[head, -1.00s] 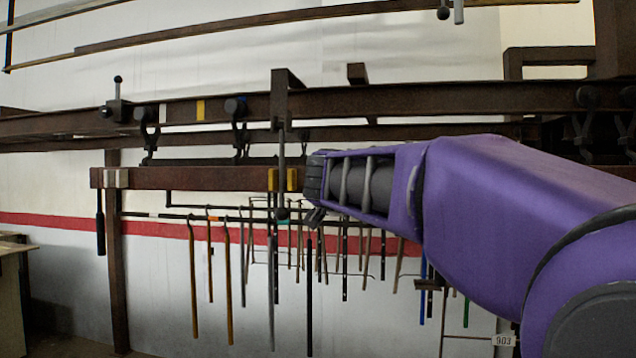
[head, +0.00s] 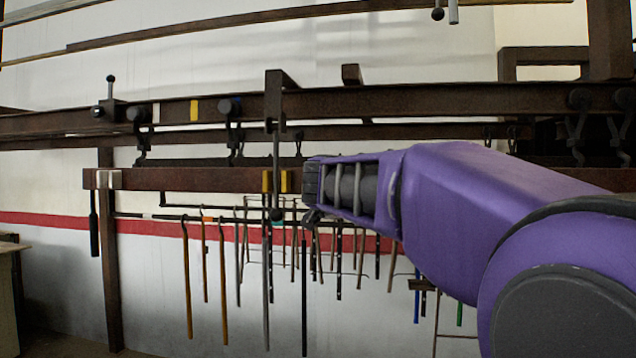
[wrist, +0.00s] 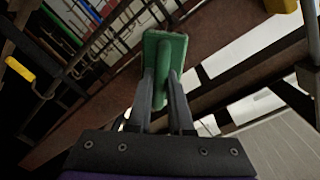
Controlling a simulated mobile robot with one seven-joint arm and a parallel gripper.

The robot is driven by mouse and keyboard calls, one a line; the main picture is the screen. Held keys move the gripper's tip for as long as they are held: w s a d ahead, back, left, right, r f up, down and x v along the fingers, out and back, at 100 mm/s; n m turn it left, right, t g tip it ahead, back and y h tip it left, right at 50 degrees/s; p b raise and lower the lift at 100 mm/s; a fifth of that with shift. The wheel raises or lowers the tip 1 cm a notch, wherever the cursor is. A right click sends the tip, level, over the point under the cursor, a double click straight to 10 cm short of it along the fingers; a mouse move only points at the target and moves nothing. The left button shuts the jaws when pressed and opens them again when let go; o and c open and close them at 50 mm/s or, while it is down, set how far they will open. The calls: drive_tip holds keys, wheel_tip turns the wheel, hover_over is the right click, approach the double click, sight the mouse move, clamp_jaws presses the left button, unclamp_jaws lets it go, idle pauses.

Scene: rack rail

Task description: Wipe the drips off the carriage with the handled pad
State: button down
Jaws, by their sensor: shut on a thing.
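My gripper (wrist: 162,90) is shut on the handle of a green handled pad (wrist: 178,45) in the wrist view. The pad's flat head points away from me, in front of a brown beam surface (wrist: 222,38); I cannot tell whether they touch. In the head view my gripper (head: 309,190) is at the right part of a brown hanging beam (head: 215,180), which looks like the carriage. The beam has yellow clips (head: 282,181) and a pale clip (head: 102,179). The pad is not clear in the head view. I cannot make out any drips.
A long dark rail (head: 400,101) runs above the beam, with hooks (head: 237,143) hanging from it. A thin dark rod (head: 277,165) hangs close left of my gripper. Several canes and rods (head: 222,285) hang below. A brown post (head: 110,270) stands at left.

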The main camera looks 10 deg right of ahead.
drive_tip(key=shift+d, duration=0.15)
drive_tip(key=d, duration=0.1)
drive_tip(key=s+d, duration=0.1)
drive_tip(key=d, duration=0.1)
drive_tip(key=shift+s+d, duration=0.1)
drive_tip(key=shift+d, duration=0.15)
drive_tip(key=shift+a, duration=0.15)
drive_tip(key=shift+w+a, duration=0.35)
drive_tip(key=shift+a, duration=0.55)
drive_tip(key=shift+w+a, duration=0.3)
drive_tip(key=shift+a, duration=0.6)
drive_tip(key=shift+s, duration=0.1)
